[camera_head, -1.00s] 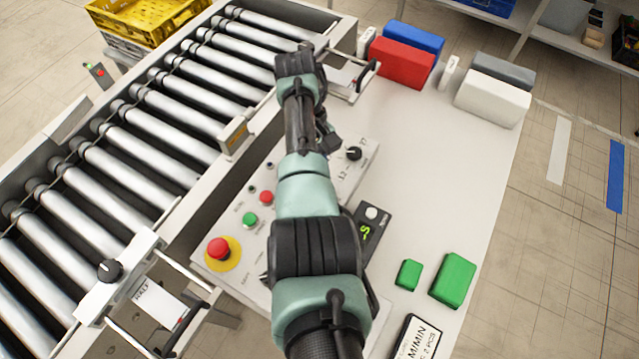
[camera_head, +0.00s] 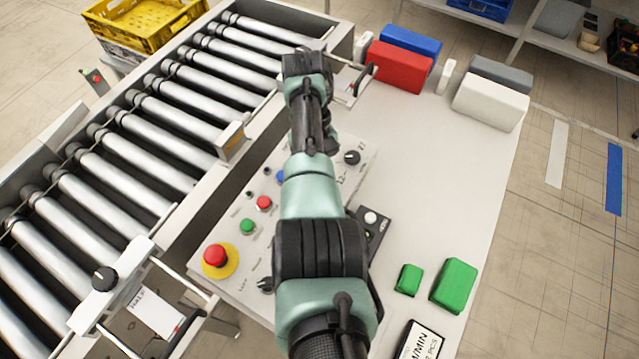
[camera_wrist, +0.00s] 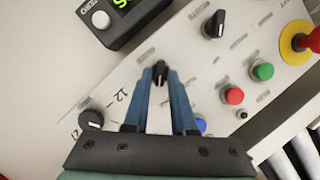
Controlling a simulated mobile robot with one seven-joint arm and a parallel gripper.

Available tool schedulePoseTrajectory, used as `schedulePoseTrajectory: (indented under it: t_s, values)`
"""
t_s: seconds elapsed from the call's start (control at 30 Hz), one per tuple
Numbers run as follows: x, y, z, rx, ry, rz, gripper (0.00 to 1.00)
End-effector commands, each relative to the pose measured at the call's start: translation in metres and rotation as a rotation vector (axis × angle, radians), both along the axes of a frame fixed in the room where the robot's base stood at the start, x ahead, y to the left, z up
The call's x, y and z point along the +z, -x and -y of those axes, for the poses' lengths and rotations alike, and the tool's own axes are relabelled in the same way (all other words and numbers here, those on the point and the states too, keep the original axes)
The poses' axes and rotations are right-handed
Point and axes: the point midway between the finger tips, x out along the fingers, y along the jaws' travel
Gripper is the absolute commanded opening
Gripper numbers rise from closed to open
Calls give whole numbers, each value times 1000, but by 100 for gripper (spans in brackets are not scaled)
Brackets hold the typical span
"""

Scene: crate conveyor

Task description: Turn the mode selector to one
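The sloped control panel (camera_head: 245,272) lies partly under my arm. In the wrist view, a small black knob (camera_wrist: 160,72) sits between the tips of my gripper's blue fingers (camera_wrist: 160,80); whether they touch it is unclear. My arm hides this knob in the head view. A second black knob (camera_wrist: 215,25) stands near the emergency stop and shows in the head view (camera_head: 265,285). A third black knob (camera_wrist: 90,119), with numbers beside it, shows in the head view (camera_head: 353,157). I cannot read which is labelled as the mode selector.
A red emergency stop (camera_head: 215,255), green button (camera_head: 247,227) and red button (camera_head: 264,203) sit on the panel. A dark display box (camera_wrist: 125,22) is beside it. The roller conveyor (camera_head: 140,145) runs at left. Green blocks (camera_head: 454,285) lie at right; the table middle is clear.

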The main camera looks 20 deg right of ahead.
Motion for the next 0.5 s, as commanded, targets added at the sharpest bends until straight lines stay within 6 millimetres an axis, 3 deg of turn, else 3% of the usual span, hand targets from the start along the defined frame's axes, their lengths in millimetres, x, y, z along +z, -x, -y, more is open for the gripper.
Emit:
schedulePoseTrajectory:
  t_s: [0.1,0.5]
  values:
    - [0,0,0,0,0,-1,44]
    - [7,-3,0,1,1,-2,44]
